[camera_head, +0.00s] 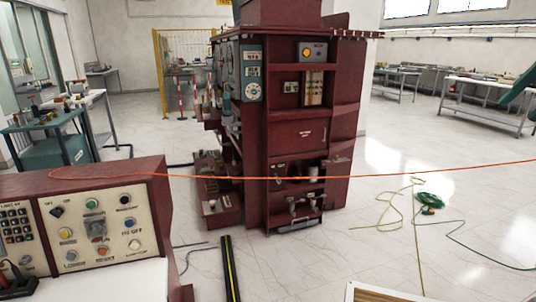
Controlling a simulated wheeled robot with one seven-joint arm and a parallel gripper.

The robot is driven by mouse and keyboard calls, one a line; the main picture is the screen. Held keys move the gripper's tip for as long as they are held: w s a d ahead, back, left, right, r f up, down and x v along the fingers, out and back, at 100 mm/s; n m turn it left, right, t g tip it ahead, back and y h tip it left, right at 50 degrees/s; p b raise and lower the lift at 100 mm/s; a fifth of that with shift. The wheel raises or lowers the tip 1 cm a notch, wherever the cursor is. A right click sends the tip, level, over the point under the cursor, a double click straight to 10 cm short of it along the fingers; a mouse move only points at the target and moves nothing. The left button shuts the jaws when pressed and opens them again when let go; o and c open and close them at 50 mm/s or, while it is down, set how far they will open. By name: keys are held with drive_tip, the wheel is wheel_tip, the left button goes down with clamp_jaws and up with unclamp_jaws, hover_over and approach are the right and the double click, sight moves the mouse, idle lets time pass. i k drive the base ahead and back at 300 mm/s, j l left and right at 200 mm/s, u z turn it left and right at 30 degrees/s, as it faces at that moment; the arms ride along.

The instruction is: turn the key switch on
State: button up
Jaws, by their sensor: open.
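A dark red control console (168,222) stands at the lower left, with a cream panel (83,222) facing me. The panel carries several round buttons in green, yellow, blue, orange and white. A black angled knob (57,212) is at its upper left and a black round control (125,200) at its upper right. A small grey box-like fitting (97,229) sits in the middle. Labels are too small to read, so I cannot tell which control is the key switch or how it is turned. My gripper is not in view.
A tall dark red transformer cabinet (290,150) stands in the middle. A thin orange line crosses the view. Green and yellow cables (430,200) lie on the floor at right. A black-yellow strip (230,268) lies near the console. A keypad (17,225) is at far left.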

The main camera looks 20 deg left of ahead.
sight(56, 213)
drive_tip(key=i+u, duration=0.3)
drive_tip(key=i, duration=1.35)
drive_tip(key=i+u, duration=0.35)
drive_tip(key=i+l+u, duration=0.15)
drive_tip(key=u, duration=0.2)
drive_tip(key=i+l+u, duration=0.4)
drive_tip(key=j+u, duration=0.1)
drive_tip(key=u, duration=2.3)
drive_tip(key=i+j+z, duration=0.1)
drive_tip(key=i+j, duration=0.7)
